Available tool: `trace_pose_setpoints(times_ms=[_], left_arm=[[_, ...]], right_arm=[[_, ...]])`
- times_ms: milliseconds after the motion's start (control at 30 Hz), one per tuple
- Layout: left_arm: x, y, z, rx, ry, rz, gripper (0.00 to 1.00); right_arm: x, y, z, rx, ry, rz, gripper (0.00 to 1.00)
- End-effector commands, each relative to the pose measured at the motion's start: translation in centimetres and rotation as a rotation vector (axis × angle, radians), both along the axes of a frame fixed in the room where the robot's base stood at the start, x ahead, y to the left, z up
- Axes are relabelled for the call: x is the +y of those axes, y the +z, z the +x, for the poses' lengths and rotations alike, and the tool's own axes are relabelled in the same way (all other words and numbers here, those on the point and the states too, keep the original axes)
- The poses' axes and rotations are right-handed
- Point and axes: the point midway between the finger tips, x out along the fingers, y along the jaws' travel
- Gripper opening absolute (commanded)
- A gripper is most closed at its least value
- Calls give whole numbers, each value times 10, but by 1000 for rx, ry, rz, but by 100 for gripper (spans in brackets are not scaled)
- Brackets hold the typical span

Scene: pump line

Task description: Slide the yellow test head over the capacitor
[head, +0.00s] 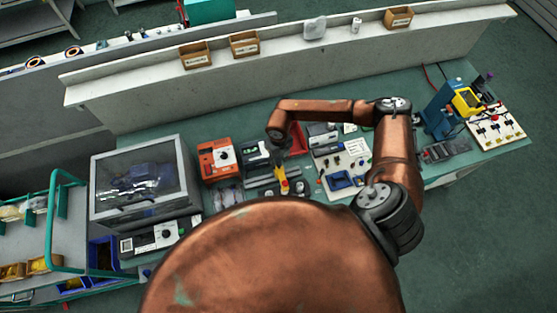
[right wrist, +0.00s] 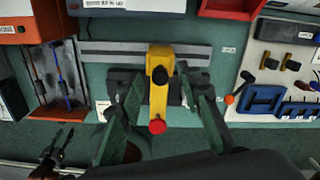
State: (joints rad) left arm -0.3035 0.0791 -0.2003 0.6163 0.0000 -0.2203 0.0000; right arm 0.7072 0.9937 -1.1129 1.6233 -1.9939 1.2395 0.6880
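The yellow test head (right wrist: 159,62) stands on a grey rail fixture, with a black knob on its face and a red tip at its near end. It also shows in the head view (head: 282,181), just below my right gripper (head: 281,155). In the right wrist view the fingers of my right gripper (right wrist: 158,108) are spread, one on each side of the yellow head, with visible gaps. I cannot make out the capacitor; a dark block (right wrist: 125,82) sits beneath and beside the head.
A grey rail (right wrist: 110,51) runs behind the head. An orange-red box (head: 216,158) and a clear-lidded cabinet (head: 143,184) stand to the left. A white board with blue fixtures (right wrist: 275,75) lies close on the right. A red tray (right wrist: 232,8) is behind.

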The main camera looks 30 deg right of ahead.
Motion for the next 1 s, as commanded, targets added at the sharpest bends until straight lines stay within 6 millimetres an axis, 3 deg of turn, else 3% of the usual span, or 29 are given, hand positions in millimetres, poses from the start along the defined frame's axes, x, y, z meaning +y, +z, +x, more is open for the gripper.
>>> trace_pose_setpoints(times_ms=[400, 867, 1000], left_arm=[[0, 4, 7, -10, -1, 0, 40], [1, 4, 7, -9, -1, 1, 40], [1, 3, 7, -9, -1, 0, 40]], right_arm=[[0, -12, -1, -1, 0, 1, 33], [0, -11, -1, -1, 0, 1, 2], [0, -11, -1, -1, 0, 1, 0]])
